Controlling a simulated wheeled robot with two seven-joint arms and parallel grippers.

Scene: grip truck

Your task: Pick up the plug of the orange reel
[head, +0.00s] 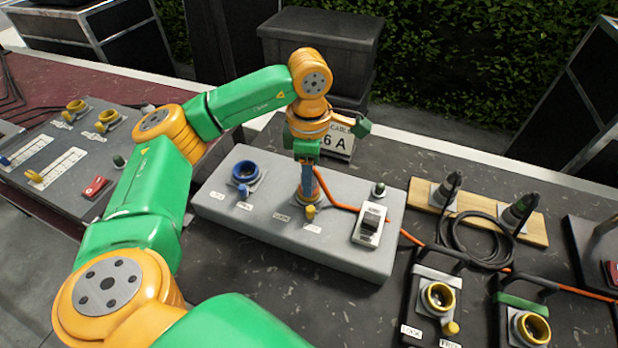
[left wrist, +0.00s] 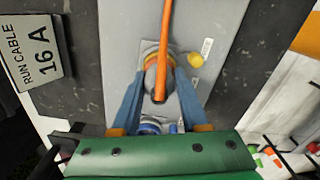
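The orange cable (head: 346,206) runs up from the right along the grey box to my left gripper (head: 307,190). In the left wrist view the orange cable (left wrist: 167,30) ends in a dark tip between the two blue fingers of my left gripper (left wrist: 160,80). The plug (left wrist: 156,68) shows there as a grey and orange round body, partly hidden by the cable. The fingers point down on either side of it, over a yellow-lidded socket (head: 310,212) on the grey box. Whether they touch the plug is not clear. My right gripper is not in view.
The grey box (head: 240,215) also carries a blue socket (head: 245,172) and a switch (head: 371,222). A "16 A" sign (head: 338,143) stands behind. A wooden board (head: 425,195) with black plugs and coiled cable lies right. Yellow sockets (head: 438,296) stand at front right.

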